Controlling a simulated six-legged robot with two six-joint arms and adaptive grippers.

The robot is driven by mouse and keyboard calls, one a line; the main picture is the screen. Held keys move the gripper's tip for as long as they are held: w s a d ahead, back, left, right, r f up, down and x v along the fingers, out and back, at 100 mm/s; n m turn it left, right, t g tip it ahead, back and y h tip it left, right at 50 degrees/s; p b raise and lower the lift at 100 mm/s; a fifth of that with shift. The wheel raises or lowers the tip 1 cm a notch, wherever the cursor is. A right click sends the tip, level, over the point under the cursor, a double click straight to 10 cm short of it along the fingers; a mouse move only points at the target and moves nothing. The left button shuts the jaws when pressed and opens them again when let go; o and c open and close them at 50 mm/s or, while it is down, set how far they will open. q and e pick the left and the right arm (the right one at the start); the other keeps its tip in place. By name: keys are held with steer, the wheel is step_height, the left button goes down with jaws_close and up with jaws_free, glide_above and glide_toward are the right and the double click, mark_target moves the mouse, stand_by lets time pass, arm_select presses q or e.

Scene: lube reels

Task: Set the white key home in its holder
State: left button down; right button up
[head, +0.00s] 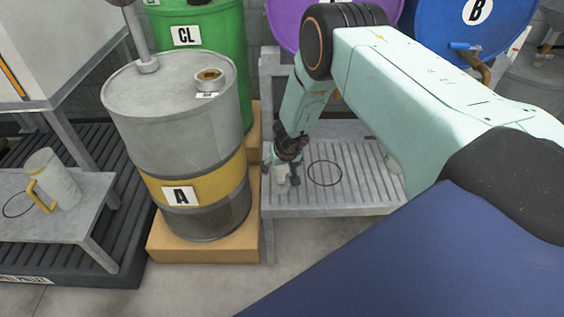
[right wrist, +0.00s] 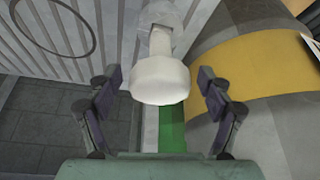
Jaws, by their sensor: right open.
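My right gripper (head: 283,178) is low over the left end of the slatted metal stand, beside the grey drum. In the right wrist view its two fingers are spread open. A white key (right wrist: 160,78), with a rounded thick head and a narrower stem, shows between the fingers, with a gap on each side. In the head view a small pale piece, seemingly the same key (head: 281,173), is mostly hidden by the gripper. I cannot make out its holder for sure. My left gripper is not in view.
The grey drum marked A (head: 182,140) stands close left of my right gripper. A black ring outline (head: 325,173) marks the slatted stand (head: 350,205). A white jug (head: 52,180) sits on a low bench at left. Green, purple and blue drums stand behind.

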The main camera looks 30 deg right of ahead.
steer(key=v, duration=1.2)
stand_by(0.5)
steer(key=shift+x, duration=6)
steer(key=shift+r, duration=0.1)
steer(key=shift+v, duration=5.95)
steer(key=x, duration=1.2)
step_height(320, 180, up, 2)
steer(key=shift+w+r+p, duration=0.1)
steer(key=shift+w+p, duration=0.05)
steer(key=shift+p, duration=0.55)
steer(key=shift+p+v, duration=0.3)
steer(key=shift+v, duration=0.45)
steer(key=shift+w+d, duration=0.1)
